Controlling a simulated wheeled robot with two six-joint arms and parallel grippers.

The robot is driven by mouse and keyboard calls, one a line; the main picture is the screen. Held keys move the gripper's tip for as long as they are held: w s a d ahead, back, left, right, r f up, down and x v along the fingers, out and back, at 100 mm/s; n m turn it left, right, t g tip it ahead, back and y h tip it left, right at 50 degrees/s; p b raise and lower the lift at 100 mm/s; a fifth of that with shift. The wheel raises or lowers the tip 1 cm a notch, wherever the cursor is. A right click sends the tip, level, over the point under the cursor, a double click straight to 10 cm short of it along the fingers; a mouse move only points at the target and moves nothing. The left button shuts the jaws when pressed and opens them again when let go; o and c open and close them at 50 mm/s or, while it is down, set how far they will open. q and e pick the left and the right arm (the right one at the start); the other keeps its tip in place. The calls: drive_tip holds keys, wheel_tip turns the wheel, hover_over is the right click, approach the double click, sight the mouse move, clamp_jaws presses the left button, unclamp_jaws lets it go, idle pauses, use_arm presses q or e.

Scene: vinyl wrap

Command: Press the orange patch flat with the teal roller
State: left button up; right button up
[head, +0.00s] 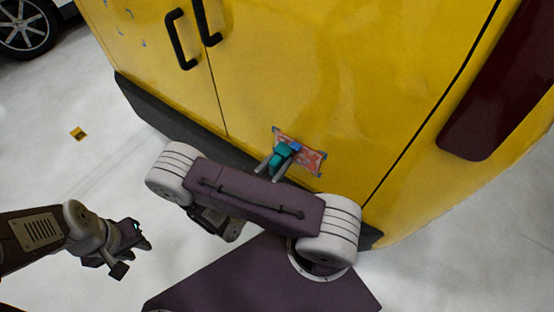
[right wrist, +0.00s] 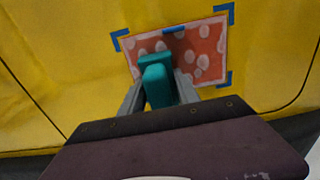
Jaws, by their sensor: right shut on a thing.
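The orange patch (head: 312,158) with pale spots lies on the yellow vehicle's rear door, with blue corner marks around it. In the right wrist view the patch (right wrist: 205,50) fills the upper middle. The teal roller (head: 281,157) is held in my right gripper (head: 273,166), in front of the patch's left part. In the right wrist view the roller (right wrist: 157,82) sits between the two fingers and overlaps the patch's lower left. I cannot tell whether it touches the surface. My left gripper (head: 138,251) is empty at the lower left, away from the vehicle, its fingers apart.
The yellow vehicle (head: 290,60) fills the upper right, with black door handles (head: 180,40), a dark bumper (head: 170,120) and a dark red light (head: 490,100). A small yellow piece (head: 78,134) lies on the pale floor. Another vehicle's wheel (head: 25,25) shows at the top left.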

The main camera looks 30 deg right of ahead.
drive_tip(key=shift+s+d, duration=0.25)
drive_tip(key=shift+s, duration=0.3)
drive_tip(key=shift+s+d, duration=0.2)
drive_tip(key=shift+s, duration=0.3)
drive_tip(key=shift+s+p, duration=0.1)
drive_tip(key=shift+p, duration=0.2)
drive_tip(key=shift+s+d, duration=0.25)
drive_tip(key=shift+s, duration=0.2)
drive_tip(key=shift+s+d, duration=0.2)
drive_tip(key=shift+s, duration=0.25)
drive_tip(key=shift+s+d, duration=0.15)
drive_tip(key=shift+s, duration=0.3)
drive_tip(key=shift+s+d+p, duration=0.3)
drive_tip(key=shift+s, duration=0.3)
